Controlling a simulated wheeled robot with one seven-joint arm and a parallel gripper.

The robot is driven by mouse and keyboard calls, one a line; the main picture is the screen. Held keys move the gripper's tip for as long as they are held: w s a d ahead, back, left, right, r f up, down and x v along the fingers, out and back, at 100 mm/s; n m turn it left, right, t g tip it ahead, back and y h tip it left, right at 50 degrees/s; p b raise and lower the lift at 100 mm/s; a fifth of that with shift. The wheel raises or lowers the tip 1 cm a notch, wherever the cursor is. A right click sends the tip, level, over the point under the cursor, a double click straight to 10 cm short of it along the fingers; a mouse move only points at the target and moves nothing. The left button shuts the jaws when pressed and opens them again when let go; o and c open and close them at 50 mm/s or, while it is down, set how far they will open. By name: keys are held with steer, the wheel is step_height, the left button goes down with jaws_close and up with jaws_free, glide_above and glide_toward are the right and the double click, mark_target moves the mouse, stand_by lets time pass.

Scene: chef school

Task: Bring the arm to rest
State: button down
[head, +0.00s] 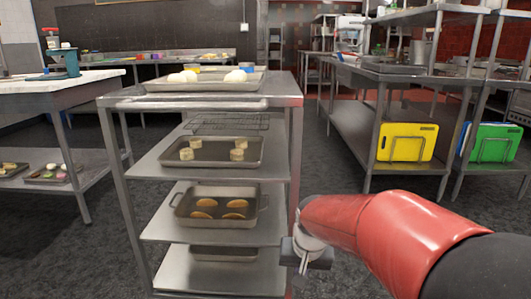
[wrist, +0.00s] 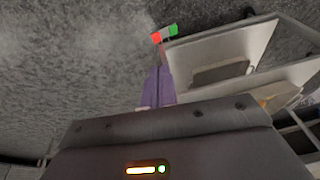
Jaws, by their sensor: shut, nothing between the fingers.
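My arm reaches in from the lower right of the head view, with its red sleeve-like link in front of the cart. My gripper (head: 304,266) hangs low beside the right front post of the metal cart (head: 222,233). In the wrist view my gripper (wrist: 156,72) has its fingers together, with nothing held between them. It points toward the grey floor and the edge of the cart shelves.
The cart carries a top tray (head: 205,86) with pale round items, a tray (head: 212,152) of small pastries and a pan (head: 216,208) of several golden pieces. A steel table (head: 350,122) with yellow (head: 407,142) and green boards stands right. Floor between them is clear.

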steer(key=s+d+r+t+p, duration=0.1)
steer(key=s+d+r, duration=0.1)
steer(key=s, duration=0.4)
steer(key=s+d+r+p, duration=0.1)
steer(key=s+d+r, duration=0.1)
steer(key=s+r, duration=0.3)
steer(key=s+d+r+n+t+p, duration=0.1)
steer(key=s+d+r, duration=0.2)
steer(key=s, duration=0.6)
steer(key=shift+r+t+h, duration=0.3)
steer(key=shift+r, duration=0.15)
